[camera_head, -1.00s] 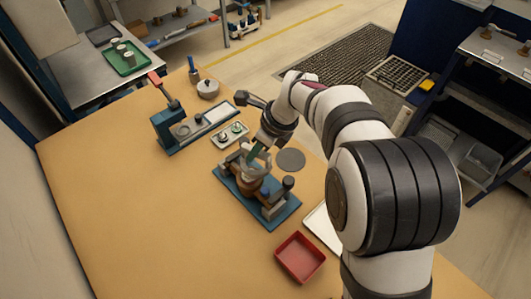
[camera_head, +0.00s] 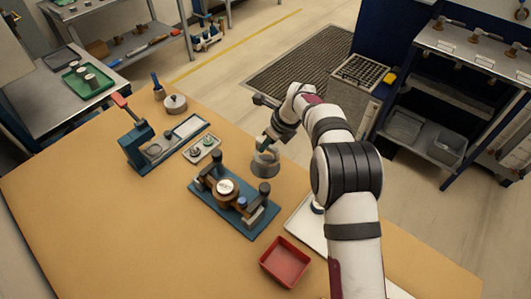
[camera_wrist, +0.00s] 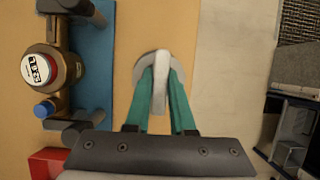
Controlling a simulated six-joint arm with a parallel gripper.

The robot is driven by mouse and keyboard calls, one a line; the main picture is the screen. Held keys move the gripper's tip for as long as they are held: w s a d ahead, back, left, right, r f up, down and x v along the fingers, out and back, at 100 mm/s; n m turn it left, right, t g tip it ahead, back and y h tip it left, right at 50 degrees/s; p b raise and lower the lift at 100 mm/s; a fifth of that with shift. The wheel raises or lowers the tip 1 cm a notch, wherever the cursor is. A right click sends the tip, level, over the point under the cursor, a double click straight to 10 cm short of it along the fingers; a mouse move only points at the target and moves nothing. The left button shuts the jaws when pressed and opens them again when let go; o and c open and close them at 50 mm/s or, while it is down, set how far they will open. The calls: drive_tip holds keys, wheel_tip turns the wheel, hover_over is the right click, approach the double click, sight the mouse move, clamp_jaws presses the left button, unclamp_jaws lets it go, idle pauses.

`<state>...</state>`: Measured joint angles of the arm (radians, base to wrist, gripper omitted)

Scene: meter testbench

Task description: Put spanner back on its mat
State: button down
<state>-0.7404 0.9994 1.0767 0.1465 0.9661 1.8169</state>
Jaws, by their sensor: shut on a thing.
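My gripper (camera_head: 266,142) is shut on the spanner (camera_head: 263,156), a pale grey piece held between its teal fingers. In the wrist view the spanner (camera_wrist: 161,82) sits upright in the picture between the two fingertips. The round grey mat (camera_head: 257,172) lies on the bench under my gripper, partly covered by the spanner. The mat (camera_wrist: 143,66) also shows behind the fingers in the wrist view. I cannot tell whether the spanner touches the mat.
Left of the mat stands a blue-based fixture (camera_head: 232,212) holding a brass meter (camera_head: 226,188). A red tray (camera_head: 285,262) and a white tray (camera_head: 302,226) lie nearer. A small tray with fittings (camera_head: 202,150) and a blue press (camera_head: 136,150) stand farther left.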

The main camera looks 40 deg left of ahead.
sight(268, 149)
drive_tip(key=shift+s+a+f, duration=0.1)
drive_tip(key=shift+a+f, duration=0.15)
drive_tip(key=shift+f, duration=1.9)
drive_tip(key=shift+f, duration=0.1)
drive_tip(key=c, duration=0.8)
unclamp_jaws()
drive_tip(key=shift+o, duration=0.2)
